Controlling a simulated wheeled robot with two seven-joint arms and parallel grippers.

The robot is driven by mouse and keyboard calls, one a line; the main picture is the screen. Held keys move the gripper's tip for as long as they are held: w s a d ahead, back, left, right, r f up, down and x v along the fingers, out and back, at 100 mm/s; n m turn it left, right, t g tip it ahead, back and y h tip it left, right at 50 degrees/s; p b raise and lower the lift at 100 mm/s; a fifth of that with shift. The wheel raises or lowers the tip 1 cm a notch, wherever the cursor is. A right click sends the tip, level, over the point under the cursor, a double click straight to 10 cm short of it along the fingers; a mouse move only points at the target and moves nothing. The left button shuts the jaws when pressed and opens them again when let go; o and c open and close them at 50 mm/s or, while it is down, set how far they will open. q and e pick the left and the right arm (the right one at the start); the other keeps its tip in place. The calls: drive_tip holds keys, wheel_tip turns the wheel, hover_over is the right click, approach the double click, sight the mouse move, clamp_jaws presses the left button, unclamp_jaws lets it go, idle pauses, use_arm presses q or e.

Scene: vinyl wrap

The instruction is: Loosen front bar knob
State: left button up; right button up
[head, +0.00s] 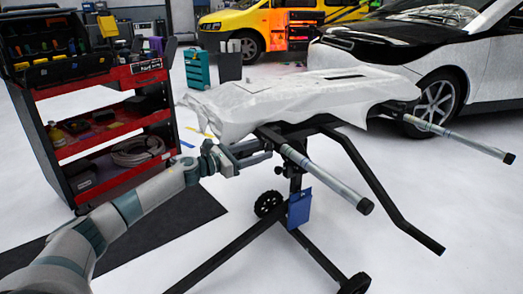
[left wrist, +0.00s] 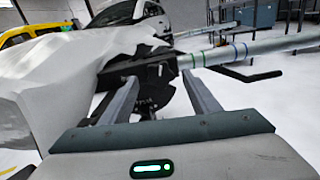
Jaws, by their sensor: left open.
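The stand's front bar (head: 330,183) is a grey metal tube that sticks out toward the lower right from under a white-wrapped panel (head: 290,98). A small dark knob-like part (head: 285,149) shows at the bar's inner end, but its outline is hard to make out. My left gripper (head: 266,149) is open, just left of that part. In the left wrist view, the open fingers (left wrist: 160,82) point toward a black bracket (left wrist: 142,72) at the bar's inner end. The bar (left wrist: 250,49) runs off to the right there. I cannot tell whether the fingers touch anything.
A red tool cart (head: 95,120) stands on the left. The black stand has wheels (head: 268,204), a blue tag (head: 299,208) and a second tube (head: 460,138). A black-and-white car (head: 480,50) is behind on the right. The floor at lower right is clear.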

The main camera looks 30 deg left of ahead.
use_arm(q)
drive_tip(key=shift+x, duration=0.95)
drive_tip(key=c, duration=1.1)
drive_tip(key=shift+o, duration=0.2)
